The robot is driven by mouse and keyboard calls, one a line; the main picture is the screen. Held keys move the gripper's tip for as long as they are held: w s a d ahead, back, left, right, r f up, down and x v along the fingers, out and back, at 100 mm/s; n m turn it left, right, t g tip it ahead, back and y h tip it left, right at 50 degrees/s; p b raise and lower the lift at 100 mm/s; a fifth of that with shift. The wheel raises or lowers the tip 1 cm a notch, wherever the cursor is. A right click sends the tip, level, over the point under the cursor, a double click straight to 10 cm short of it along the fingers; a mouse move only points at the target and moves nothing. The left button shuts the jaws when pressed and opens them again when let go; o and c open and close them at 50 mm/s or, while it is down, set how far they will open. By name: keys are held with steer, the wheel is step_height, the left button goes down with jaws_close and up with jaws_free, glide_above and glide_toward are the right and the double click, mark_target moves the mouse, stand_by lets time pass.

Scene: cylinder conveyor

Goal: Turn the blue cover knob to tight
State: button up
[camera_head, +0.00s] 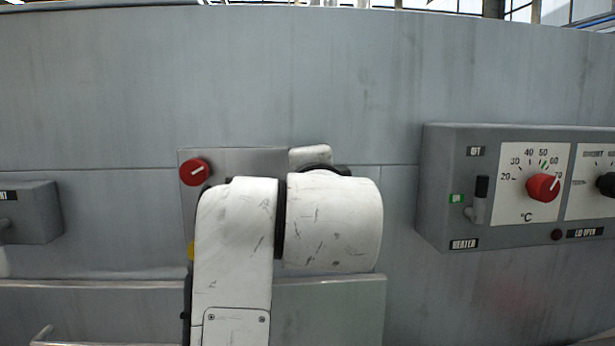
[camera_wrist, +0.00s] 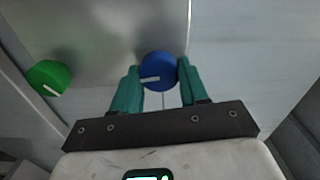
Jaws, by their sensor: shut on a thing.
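The blue knob (camera_wrist: 158,70) shows in the wrist view, round, with a white pointer line lying nearly level toward the left. My gripper (camera_wrist: 160,78) has its two teal fingers on either side of the knob, shut on it. In the head view my white arm covers the blue knob and the gripper, so neither shows there.
A green knob (camera_wrist: 49,77) sits left of the blue one. In the head view a red knob (camera_head: 194,172) is on the same plate. A grey heater box (camera_head: 440,190) with dials stands out from the wall at right. A smaller grey box (camera_head: 35,212) is at left.

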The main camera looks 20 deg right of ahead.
stand_by(0.4)
steer(key=o, duration=1.1)
steer(key=shift+c, duration=0.2)
steer(key=shift+s, duration=0.1)
steer(key=v, duration=1)
steer(key=shift+s, duration=0.3)
steer(key=shift+a, duration=0.1)
